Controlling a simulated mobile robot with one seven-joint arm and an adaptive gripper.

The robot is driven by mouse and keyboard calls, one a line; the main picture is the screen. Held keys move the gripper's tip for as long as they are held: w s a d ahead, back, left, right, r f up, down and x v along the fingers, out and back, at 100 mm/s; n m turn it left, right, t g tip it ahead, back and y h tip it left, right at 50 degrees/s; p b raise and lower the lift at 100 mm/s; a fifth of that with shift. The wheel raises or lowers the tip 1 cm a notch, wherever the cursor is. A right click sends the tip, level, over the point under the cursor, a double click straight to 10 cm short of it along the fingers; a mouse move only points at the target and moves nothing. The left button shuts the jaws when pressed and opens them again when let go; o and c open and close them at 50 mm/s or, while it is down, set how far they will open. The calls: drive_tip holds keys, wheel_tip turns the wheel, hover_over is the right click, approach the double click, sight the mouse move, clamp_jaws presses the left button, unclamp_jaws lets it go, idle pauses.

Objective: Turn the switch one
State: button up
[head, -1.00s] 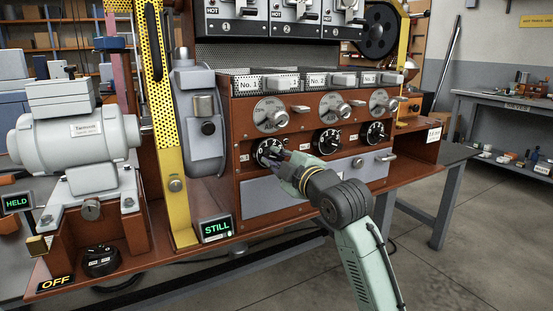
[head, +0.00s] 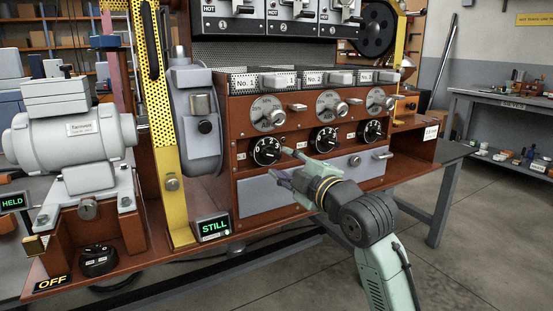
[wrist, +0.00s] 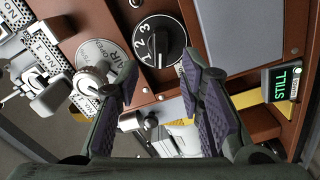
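Switch one is a round black dial (head: 266,151) with white numbers, on the red-brown panel under the No. 1 unit. In the wrist view the dial (wrist: 160,42) shows a raised grip bar and the numbers 1, 2 and 3. Its exact setting is unclear. My gripper (head: 279,163) is open and empty, just right of and in front of the dial. In the wrist view its two purple-padded fingers (wrist: 159,66) are spread apart, and the dial lies beyond them. No contact with the dial shows.
Two similar black dials (head: 326,139) (head: 372,130) sit to the right, with AIR dials (head: 268,113) above. A yellow perforated post (head: 170,160) stands to the left. A sign reading STILL (head: 213,228) is at the lower left. Open floor lies at the lower right.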

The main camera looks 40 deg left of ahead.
drive_tip(key=v, duration=0.6)
idle(0.3)
